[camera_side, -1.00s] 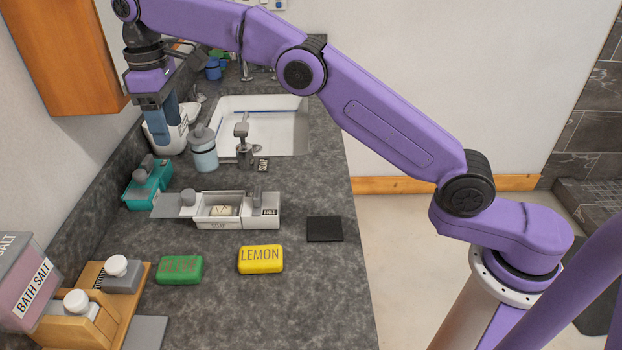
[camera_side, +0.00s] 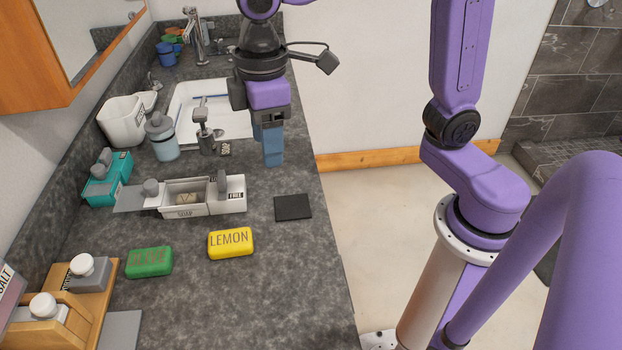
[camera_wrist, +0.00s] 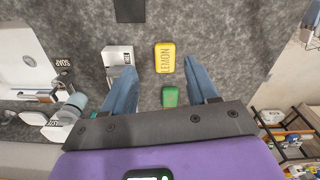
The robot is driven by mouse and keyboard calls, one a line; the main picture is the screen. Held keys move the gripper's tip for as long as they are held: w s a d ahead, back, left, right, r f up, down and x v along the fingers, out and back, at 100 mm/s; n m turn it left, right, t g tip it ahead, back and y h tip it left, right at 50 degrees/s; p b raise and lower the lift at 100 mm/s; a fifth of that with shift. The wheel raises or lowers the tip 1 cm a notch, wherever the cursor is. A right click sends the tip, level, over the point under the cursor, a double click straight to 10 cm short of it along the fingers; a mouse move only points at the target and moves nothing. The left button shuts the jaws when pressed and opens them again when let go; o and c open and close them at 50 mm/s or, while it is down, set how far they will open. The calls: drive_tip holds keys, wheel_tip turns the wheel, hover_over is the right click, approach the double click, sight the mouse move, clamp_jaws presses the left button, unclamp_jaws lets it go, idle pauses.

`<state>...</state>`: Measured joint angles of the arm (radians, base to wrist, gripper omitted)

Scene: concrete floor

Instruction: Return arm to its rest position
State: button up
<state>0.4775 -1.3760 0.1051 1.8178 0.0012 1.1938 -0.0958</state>
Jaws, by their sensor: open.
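My gripper (camera_side: 272,160) hangs over the right part of the counter in the side view, pointing down, between the sink and the black square. In the wrist view its two blue fingers (camera_wrist: 162,82) are spread apart with nothing held between them. Below and beyond them lie the yellow LEMON soap (camera_side: 231,243), also in the wrist view (camera_wrist: 165,58), and the green soap (camera_side: 149,262), partly hidden by the gripper body in the wrist view (camera_wrist: 170,97). My arm is folded back towards its base on the right.
The white soap box (camera_side: 190,207), teal box (camera_side: 105,185), blue bottle (camera_side: 163,140) and pump dispenser (camera_side: 205,135) stand near the sink (camera_side: 235,122). The black square (camera_side: 293,207) lies by the counter's right edge. A wooden tray (camera_side: 88,300) is front left. The front right counter is clear.

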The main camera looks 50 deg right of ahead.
drive_tip(key=s+d+f, duration=0.3)
drive_tip(key=s+d, duration=0.4)
drive_tip(key=s, duration=0.1)
drive_tip(key=s+d+f+n, duration=0.1)
drive_tip(key=s+d+f, duration=0.3)
drive_tip(key=s+d, duration=0.2)
drive_tip(key=shift+s+d, duration=0.4)
drive_tip(key=shift+s, duration=0.45)
